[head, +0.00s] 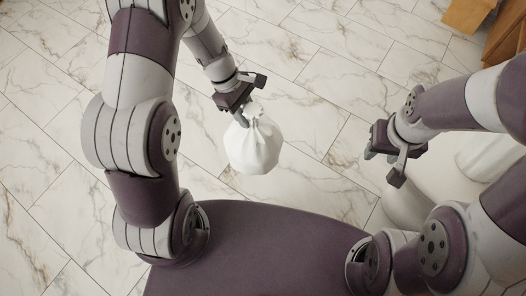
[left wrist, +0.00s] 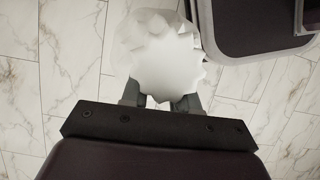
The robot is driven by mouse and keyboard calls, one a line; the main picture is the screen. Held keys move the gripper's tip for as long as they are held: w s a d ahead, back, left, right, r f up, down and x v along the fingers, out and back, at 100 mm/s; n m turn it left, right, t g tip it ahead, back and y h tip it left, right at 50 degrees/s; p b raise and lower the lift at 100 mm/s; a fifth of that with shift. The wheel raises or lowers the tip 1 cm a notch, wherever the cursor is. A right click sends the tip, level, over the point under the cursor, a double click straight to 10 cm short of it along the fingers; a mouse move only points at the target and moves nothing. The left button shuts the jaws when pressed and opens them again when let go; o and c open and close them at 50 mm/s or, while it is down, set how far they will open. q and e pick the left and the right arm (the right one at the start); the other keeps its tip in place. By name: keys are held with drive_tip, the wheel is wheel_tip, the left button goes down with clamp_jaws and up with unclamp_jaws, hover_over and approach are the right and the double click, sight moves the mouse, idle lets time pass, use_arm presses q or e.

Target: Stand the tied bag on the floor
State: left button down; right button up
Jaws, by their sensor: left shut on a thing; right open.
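The tied bag (head: 252,145) is white, with a gathered neck at its top. It hangs below my left gripper (head: 245,108), which is shut on its neck. In the left wrist view the bag (left wrist: 165,60) covers the tips of my left gripper (left wrist: 160,100). Whether the bag's bottom touches the floor (head: 300,185) I cannot tell. My right gripper (head: 388,158) is open and empty, off to the right of the bag.
The floor is white marble-look tile, clear around the bag and to the left. White rounded fixtures (head: 485,152) stand at the right, beyond my right arm. A brown wooden piece (head: 468,14) is at the top right corner.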

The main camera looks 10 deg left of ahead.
use_arm(q)
drive_tip(key=s+f+n+b, duration=0.1)
drive_tip(key=f+b, duration=0.2)
drive_tip(key=f, duration=0.2)
drive_tip(key=s+d+f+n+t+b, duration=0.1)
drive_tip(key=f+n+b, duration=0.1)
drive_tip(key=f, duration=0.4)
drive_tip(key=s+d+f+n+b, duration=0.1)
drive_tip(key=s+f+b, duration=0.1)
drive_tip(key=f+b, duration=0.2)
drive_tip(key=shift+f+t+h, duration=0.3)
drive_tip(key=shift+f, duration=0.35)
drive_tip(key=s+a+f+b, duration=0.1)
drive_tip(key=a+f+b, duration=0.9)
drive_tip(key=a+f, duration=0.1)
drive_tip(key=shift+a, duration=0.3)
drive_tip(key=c, duration=1.3)
unclamp_jaws()
drive_tip(key=shift+s+f, duration=0.1)
drive_tip(key=shift+f, duration=0.05)
drive_tip(key=o, duration=0.5)
drive_tip(key=shift+c, duration=0.2)
use_arm(e)
wheel_tip(320, 180, down, 22)
drive_tip(key=shift+r, duration=0.2)
